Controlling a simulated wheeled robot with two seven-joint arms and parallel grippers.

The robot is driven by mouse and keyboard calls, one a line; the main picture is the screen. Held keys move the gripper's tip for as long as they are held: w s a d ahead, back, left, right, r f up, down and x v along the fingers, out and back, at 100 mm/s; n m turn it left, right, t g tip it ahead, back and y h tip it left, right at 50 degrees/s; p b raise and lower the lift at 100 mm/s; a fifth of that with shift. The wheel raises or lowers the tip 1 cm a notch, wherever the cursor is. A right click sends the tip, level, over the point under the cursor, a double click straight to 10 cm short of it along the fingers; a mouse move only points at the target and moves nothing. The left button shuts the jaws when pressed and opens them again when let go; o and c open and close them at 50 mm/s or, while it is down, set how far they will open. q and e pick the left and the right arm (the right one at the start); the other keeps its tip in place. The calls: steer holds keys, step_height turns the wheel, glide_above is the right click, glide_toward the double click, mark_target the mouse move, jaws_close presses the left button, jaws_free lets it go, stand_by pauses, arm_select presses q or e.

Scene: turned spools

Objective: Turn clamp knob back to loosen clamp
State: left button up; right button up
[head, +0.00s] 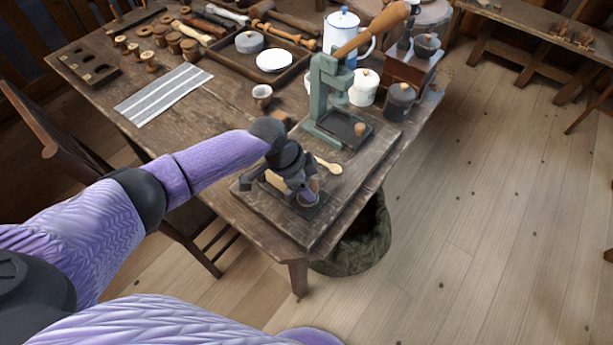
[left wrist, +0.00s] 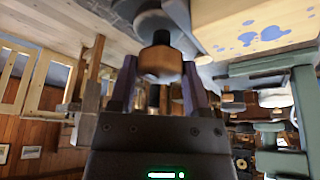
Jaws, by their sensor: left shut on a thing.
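My left gripper (head: 297,190) is at the near corner of the table, over a dark clamp base (head: 312,210) on the wooden board. Its body hides most of the clamp in the head view. In the left wrist view a wooden faceted knob (left wrist: 160,63) with a dark stem sits between the two fingers of my left gripper (left wrist: 160,85), and they are shut on it. A pale wood block (head: 276,181) shows beside the gripper. How far the clamp is open cannot be told. My right gripper is not in view.
A green lever press (head: 328,100) with a wooden handle stands behind on the board. A wooden spoon (head: 328,166) lies near the gripper. A small cup (head: 262,94), lidded pots and a striped cloth (head: 165,94) are farther back. A sack (head: 360,240) stands beneath the table edge.

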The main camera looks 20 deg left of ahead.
arm_select(q)
steer(key=n+p, duration=0.1)
steer(key=n+t+y+p, duration=0.1)
steer(key=n+p, duration=0.3)
steer(key=shift+s+d+r+t, duration=0.1)
steer(key=shift+d+r+t, duration=0.05)
steer(key=shift+r+t, duration=0.15)
steer(key=n+p, duration=0.1)
steer(key=n, duration=0.1)
steer(key=n+y+p, duration=0.1)
steer(key=n+p, duration=0.1)
steer(key=shift+f+t+y, duration=0.1)
steer(key=shift+t+y, duration=0.2)
steer(key=shift+t, duration=0.1)
steer(key=n+y+p, duration=0.1)
steer(key=n, duration=0.2)
steer(key=shift+d+f+n, duration=0.1)
steer(key=shift+n, duration=0.2)
steer(key=shift+n+y, duration=1)
steer(key=shift+n, duration=0.9)
